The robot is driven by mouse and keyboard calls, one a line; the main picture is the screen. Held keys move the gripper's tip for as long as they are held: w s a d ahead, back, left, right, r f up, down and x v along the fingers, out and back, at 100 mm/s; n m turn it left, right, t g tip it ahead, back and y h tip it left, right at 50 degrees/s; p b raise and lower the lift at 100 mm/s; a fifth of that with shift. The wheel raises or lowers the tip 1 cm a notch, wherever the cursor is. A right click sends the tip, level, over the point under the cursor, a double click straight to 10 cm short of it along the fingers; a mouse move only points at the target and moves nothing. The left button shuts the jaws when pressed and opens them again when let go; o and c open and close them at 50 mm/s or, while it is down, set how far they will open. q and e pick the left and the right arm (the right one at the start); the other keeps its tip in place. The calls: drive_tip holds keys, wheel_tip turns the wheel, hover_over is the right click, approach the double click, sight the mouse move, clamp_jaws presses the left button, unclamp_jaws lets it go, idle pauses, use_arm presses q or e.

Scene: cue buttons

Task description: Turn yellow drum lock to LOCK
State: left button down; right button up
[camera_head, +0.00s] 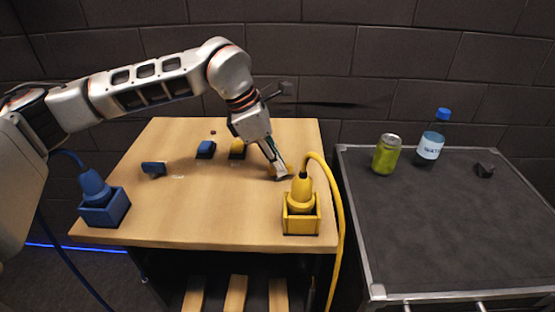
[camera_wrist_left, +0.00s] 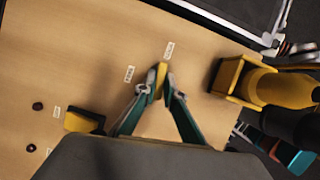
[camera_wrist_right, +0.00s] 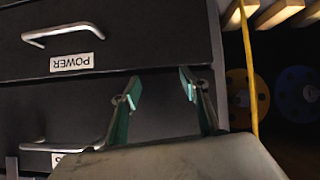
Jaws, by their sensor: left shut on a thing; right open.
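The yellow drum lock (camera_head: 270,170) sits on the wooden tabletop toward its right side, mostly hidden by my left gripper (camera_head: 279,172). In the left wrist view, my left gripper (camera_wrist_left: 163,83) is shut on the lock's yellow handle (camera_wrist_left: 160,76), with a fingertip on each side. Two small white labels (camera_wrist_left: 129,74) (camera_wrist_left: 169,51) lie beside the handle; their print is too small to read surely. In the right wrist view, my right gripper (camera_wrist_right: 158,88) is open and empty in front of dark drawers (camera_wrist_right: 100,70).
A yellow plug in a yellow box (camera_head: 301,222) stands at the front right, its cable arching behind. A blue box with plug (camera_head: 102,214), blue handle (camera_head: 153,168), blue button (camera_head: 205,149) and yellow button (camera_head: 237,150) share the table. A can (camera_head: 386,155) and bottle (camera_head: 431,141) stand on the right.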

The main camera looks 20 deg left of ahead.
use_arm(q)
drive_tip(key=shift+m+g+p, duration=0.3)
drive_tip(key=shift+m, duration=0.5)
drive_tip(key=c, duration=2.1)
unclamp_jaws()
drive_tip(key=shift+c, duration=0.2)
drive_tip(key=shift+r, duration=0.1)
drive_tip(key=v, duration=1.1)
drive_tip(key=shift+a+r, duration=0.25)
drive_tip(key=shift+r, duration=0.1)
drive_tip(key=shift+s, duration=0.1)
